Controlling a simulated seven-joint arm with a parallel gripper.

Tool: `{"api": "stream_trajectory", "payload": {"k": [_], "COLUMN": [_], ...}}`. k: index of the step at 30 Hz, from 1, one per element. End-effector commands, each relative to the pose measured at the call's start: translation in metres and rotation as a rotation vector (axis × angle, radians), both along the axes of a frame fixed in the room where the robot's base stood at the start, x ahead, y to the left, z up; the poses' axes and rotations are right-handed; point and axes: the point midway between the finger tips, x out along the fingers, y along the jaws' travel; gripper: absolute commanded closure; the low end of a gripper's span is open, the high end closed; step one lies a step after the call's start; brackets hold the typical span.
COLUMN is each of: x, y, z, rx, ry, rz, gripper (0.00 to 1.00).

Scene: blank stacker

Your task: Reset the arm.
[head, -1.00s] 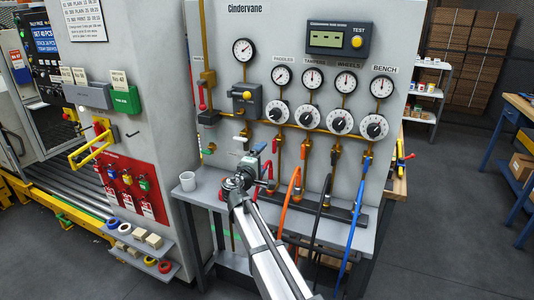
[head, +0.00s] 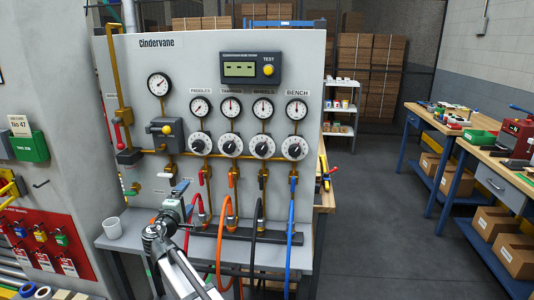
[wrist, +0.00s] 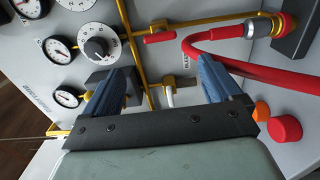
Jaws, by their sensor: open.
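My gripper (wrist: 170,85) is open in the wrist view, its two blue ribbed fingers spread wide with nothing between them. Behind the gap are the grey panel, a yellow pipe and a small white fitting. In the head view my gripper (head: 178,190) is small and partly hidden by my own wrist, in front of the lower left of the Cindervane panel (head: 218,85), above the grey shelf.
Red, orange, black and blue hoses (head: 291,230) hang before the panel, close on the right of my arm. A white cup (head: 112,228) stands on the shelf (head: 138,245) at left. Workbenches (head: 470,150) stand at far right, with clear floor (head: 380,220) between.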

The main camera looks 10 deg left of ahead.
Motion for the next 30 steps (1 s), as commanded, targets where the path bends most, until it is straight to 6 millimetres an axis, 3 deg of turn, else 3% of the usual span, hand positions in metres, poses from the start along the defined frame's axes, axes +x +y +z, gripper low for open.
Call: {"api": "stream_trajectory", "payload": {"k": [8,14,20,24,30], "x": [-0.008,-0.041,-0.097,-0.13,-0.172], "y": [-0.02,-0.042,-0.07,-0.106,-0.165], "z": [-0.036,-0.089,-0.189,-0.26,-0.341], "rx": [0.154,0.334,0.442,0.488,0.54], "ry": [0.169,0.417,0.715,0.897,1.099], "rz": [-0.092,-0.172,-0.27,-0.37,-0.521], "gripper": [0.08,0.08,0.08,0.08,0.08]}}
